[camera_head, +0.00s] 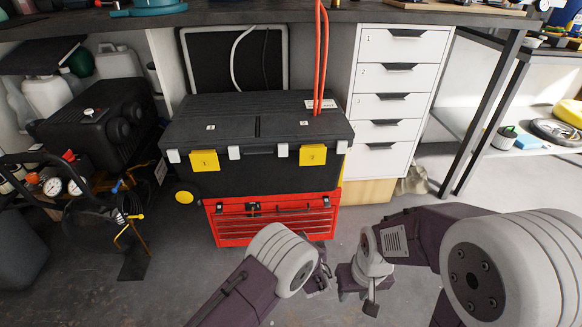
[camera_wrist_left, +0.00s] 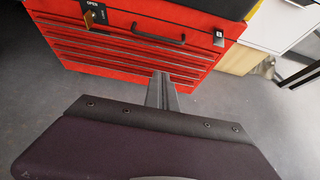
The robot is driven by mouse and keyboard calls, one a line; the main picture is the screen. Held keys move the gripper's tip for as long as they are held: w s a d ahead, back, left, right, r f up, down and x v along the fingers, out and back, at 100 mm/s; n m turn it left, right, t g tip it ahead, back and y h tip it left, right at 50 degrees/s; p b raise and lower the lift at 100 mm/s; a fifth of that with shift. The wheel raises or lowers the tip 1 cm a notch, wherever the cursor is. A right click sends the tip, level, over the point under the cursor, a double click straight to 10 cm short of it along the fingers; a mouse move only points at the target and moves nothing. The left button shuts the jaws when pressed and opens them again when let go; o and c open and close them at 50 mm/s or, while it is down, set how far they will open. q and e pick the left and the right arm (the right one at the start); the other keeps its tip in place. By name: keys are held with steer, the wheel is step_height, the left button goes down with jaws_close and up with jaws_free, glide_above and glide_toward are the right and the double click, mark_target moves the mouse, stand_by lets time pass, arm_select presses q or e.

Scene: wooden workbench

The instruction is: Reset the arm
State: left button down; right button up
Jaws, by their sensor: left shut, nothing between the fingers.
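My left arm comes in from the bottom of the head view, and its gripper (camera_head: 320,282) is partly hidden behind its own pale wrist joint. In the left wrist view the left gripper's fingers (camera_wrist_left: 162,90) are together with nothing between them, in front of the red tool chest (camera_wrist_left: 130,45). My right arm comes in from the right, bent back toward the middle. Its gripper (camera_head: 371,304) hangs over the grey floor, close to the right of the left gripper. Its fingertips are small, and I cannot tell whether they are apart.
A black toolbox (camera_head: 250,135) with yellow latches sits on the red chest under the workbench (camera_head: 250,14). A white drawer cabinet (camera_head: 398,85) stands to its right. A black pressure washer (camera_head: 100,120) stands at the left. The grey floor (camera_head: 190,285) in front is mostly clear.

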arm_select(q)
steer(key=w+a+r+n+t+y+p, duration=0.1)
steer(key=w+a+r+n+p, duration=0.1)
steer(key=w+a+r, duration=0.4)
steer(key=w+a+r+n+y+p, duration=0.15)
steer(key=a+r, duration=0.25)
steer(key=r, duration=0.4)
steer(key=s+a+r+n+g+y+p, duration=0.1)
steer(key=a+r+n+y, duration=0.2)
steer(key=a, duration=0.4)
steer(key=s+a+r+n+g+y+p, duration=0.1)
steer(key=a+r+n+p, duration=0.15)
steer(key=a+r, duration=0.35)
steer(key=s+a+r+n+g+p, duration=0.3)
steer(key=s+a+n+g, duration=0.4)
steer(key=s+a+n, duration=0.85)
steer(key=s+d+f+n+g+h, duration=0.2)
steer(key=s+d+n+h, duration=0.1)
steer(key=s+d+n, duration=0.4)
steer(key=s+d+f+n+g+h, duration=0.1)
steer(key=s+d+f+n+h, duration=0.25)
steer(key=s, duration=0.45)
step_height(320, 180, up, 39)
steer(key=d+n+p, duration=0.1)
steer(key=p, duration=3.7)
steer(key=shift+w+d+f, duration=0.15)
steer(key=shift+w+d, duration=0.1)
steer(key=shift+w, duration=0.05)
